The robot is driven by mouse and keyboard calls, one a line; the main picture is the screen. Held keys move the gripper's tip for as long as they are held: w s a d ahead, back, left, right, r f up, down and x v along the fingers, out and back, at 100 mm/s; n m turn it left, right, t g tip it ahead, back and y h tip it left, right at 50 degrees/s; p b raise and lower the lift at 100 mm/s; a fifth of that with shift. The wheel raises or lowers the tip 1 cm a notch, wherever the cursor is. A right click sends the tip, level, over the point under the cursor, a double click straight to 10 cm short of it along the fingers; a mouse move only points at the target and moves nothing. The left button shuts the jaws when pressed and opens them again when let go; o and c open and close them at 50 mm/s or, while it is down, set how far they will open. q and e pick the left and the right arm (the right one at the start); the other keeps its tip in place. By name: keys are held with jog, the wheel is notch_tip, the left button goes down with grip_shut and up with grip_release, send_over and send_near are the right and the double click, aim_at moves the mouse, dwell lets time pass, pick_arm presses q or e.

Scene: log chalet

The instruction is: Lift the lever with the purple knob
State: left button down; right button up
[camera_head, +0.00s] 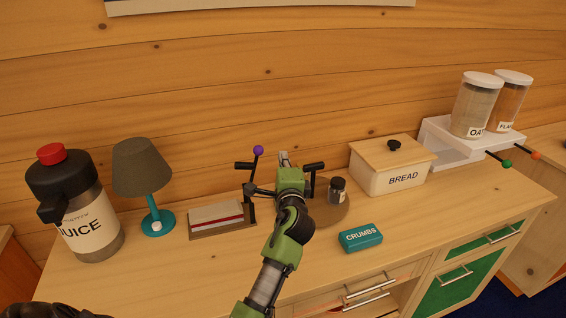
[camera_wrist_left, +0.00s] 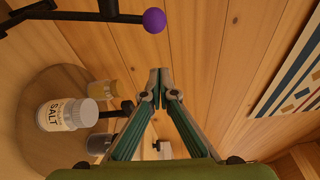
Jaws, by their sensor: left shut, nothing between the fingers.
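The purple knob (camera_head: 258,150) tops a thin dark lever (camera_head: 254,168) that stands up from a black fixture at the back of the wooden counter. In the left wrist view the knob (camera_wrist_left: 154,20) shows near the top, on the end of its dark rod. My left gripper (camera_head: 284,157) is shut and empty, just right of the knob in the head view. Its closed fingertips (camera_wrist_left: 160,78) are apart from the knob in the wrist view. My arm hides part of the fixture behind it. My right gripper is not in view.
A turntable with a salt jar (camera_wrist_left: 67,114) and other small jars lies beside the gripper. A lamp (camera_head: 142,170), juice jug (camera_head: 92,225), red-and-white item (camera_head: 215,216), teal crumbs box (camera_head: 360,238) and bread box (camera_head: 393,180) stand around. The front left counter is clear.

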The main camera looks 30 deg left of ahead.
pick_arm(q)
jog(key=shift+n, duration=0.5)
jog(key=a, duration=0.2)
jog(key=a+p, duration=0.1)
jog(key=a, duration=0.1)
jog(key=a+p, duration=0.1)
jog(key=a, duration=0.1)
jog(key=shift+s+r, duration=0.3)
jog(key=shift+s, duration=0.1)
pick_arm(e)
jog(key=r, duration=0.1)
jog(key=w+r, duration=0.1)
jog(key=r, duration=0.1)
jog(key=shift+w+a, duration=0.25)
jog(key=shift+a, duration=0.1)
